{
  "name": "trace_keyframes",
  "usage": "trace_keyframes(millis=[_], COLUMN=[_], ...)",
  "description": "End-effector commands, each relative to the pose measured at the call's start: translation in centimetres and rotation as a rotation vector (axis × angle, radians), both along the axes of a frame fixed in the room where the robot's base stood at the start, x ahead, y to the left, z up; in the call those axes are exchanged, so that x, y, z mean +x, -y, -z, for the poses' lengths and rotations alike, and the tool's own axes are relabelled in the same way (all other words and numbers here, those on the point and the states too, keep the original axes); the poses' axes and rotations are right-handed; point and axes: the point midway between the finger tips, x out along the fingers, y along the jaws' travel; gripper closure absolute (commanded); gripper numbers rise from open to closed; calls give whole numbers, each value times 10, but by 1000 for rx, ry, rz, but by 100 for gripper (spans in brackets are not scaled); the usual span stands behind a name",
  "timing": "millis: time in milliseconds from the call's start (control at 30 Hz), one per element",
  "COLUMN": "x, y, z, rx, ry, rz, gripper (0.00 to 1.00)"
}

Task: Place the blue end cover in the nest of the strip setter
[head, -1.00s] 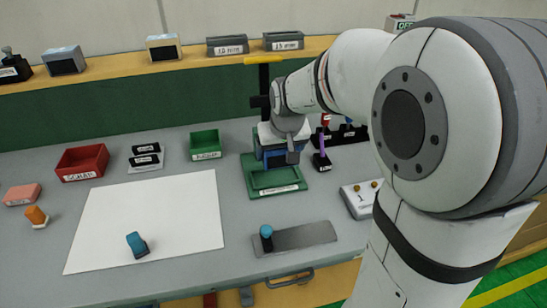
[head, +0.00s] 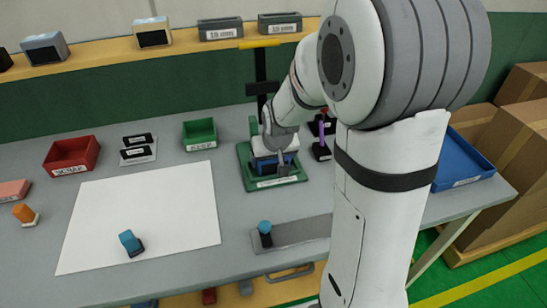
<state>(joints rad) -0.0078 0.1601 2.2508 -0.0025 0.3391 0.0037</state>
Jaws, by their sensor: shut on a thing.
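The strip setter (head: 245,180) stands at the back middle of the bench, with a green base, a dark post and a yellow top bar. My gripper (head: 274,155) is over its base and shut on a blue piece (head: 264,168), which appears to be the blue end cover. The blue piece is low over the green base; I cannot tell whether it touches the nest. The fingers and wrist hide much of the piece and the nest.
A white sheet (head: 150,215) bears a blue-topped block (head: 130,243). A grey plate (head: 300,231) with a blue knob (head: 264,228) lies at the front. Red (head: 70,156) and green (head: 200,133) bins stand left of the setter. A blue tray (head: 460,165) is at the right.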

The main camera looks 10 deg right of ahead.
Motion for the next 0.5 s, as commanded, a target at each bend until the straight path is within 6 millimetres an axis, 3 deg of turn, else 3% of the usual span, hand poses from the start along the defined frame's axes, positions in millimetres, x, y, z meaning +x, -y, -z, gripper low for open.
trace_keyframes(millis=[333, 367, 500], x=[0, 0, 0], y=[1, 1, 1], z=[4, 4, 3], rx=[0, 0, 0], ry=[2, 1, 1], rz=[2, 2, 2], gripper=[44, 18, 9])
